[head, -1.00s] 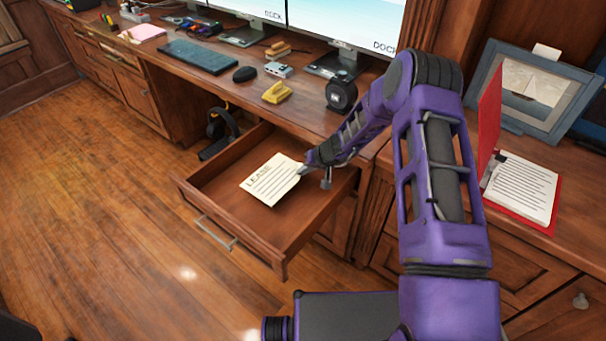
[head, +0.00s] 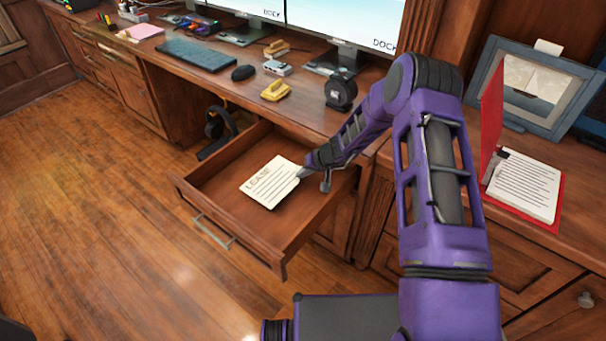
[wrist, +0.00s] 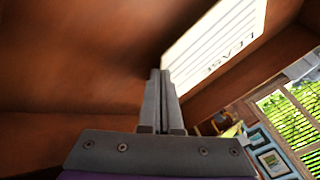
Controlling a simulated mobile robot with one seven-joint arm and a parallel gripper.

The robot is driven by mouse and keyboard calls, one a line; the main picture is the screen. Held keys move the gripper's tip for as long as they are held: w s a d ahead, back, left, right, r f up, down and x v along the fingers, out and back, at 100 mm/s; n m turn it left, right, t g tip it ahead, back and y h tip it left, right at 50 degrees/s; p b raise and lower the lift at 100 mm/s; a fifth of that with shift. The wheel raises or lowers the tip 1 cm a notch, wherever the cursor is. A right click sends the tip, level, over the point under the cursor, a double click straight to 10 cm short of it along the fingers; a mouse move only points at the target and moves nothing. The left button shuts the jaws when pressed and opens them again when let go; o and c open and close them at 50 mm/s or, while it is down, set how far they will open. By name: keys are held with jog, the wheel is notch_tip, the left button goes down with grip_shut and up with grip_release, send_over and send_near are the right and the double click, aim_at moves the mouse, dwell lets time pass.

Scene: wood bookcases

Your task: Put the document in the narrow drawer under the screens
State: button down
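The document (head: 268,184), a white sheet headed "LEASE", is face up inside the pulled-out wooden drawer (head: 222,198) under the screens. I cannot tell if it rests flat on the drawer's bottom. My gripper (head: 301,174) is low inside the drawer, at the right edge of the sheet. In the wrist view the fingers (wrist: 160,76) are close together, with the document (wrist: 215,42) reaching out from their tips to the upper right. They look shut on its edge.
Two screens (head: 335,20) stand above the drawer. A red folder with a paper (head: 524,186) and a picture frame (head: 535,90) are at right. Open floor lies left of the drawer.

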jog(key=c, duration=1.1)
grip_release()
jog(key=r+p, duration=0.1)
jog(key=p, duration=0.2)
jog(key=shift+r, duration=0.4)
jog(key=v, duration=1.1)
jog(key=shift+d, duration=0.2)
jog(key=shift+s, duration=0.15)
